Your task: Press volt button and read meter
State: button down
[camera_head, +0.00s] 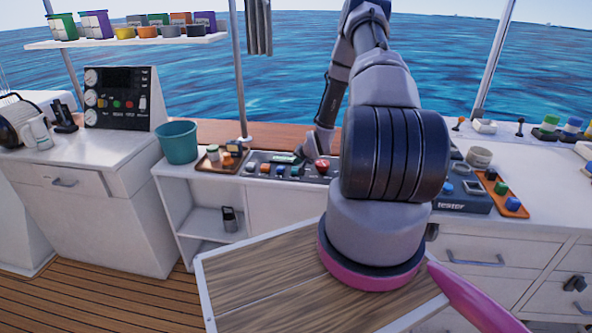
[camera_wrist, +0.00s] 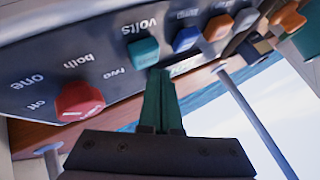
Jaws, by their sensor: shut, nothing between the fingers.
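The volts button is a teal square button (camera_wrist: 143,52) under the word "volts" in the wrist view, where the panel appears upside down. In the head view the teal button (camera_head: 296,171) sits on the dark console (camera_head: 306,178), left of the red knob (camera_head: 322,166). My gripper (camera_wrist: 161,73) is shut and empty, its fingertips close beside the teal button's edge; I cannot tell whether they touch. A narrow pale strip (camera_wrist: 186,65), perhaps the meter, shows beyond the fingertips. No reading is legible.
On the same panel are a blue button (camera_wrist: 186,39) and an orange button (camera_wrist: 218,27). A tray of small items (camera_head: 220,160) and a teal bucket (camera_head: 178,142) stand left of the console. A blue tester (camera_head: 462,199) lies right, past my arm.

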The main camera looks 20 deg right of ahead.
jog(key=shift+f, duration=0.1)
jog(key=shift+f, duration=0.3)
jog(key=shift+f, duration=0.85)
dwell(1.1)
dwell(0.3)
jog(key=shift+r, duration=1.3)
jog(key=shift+r, duration=2.5)
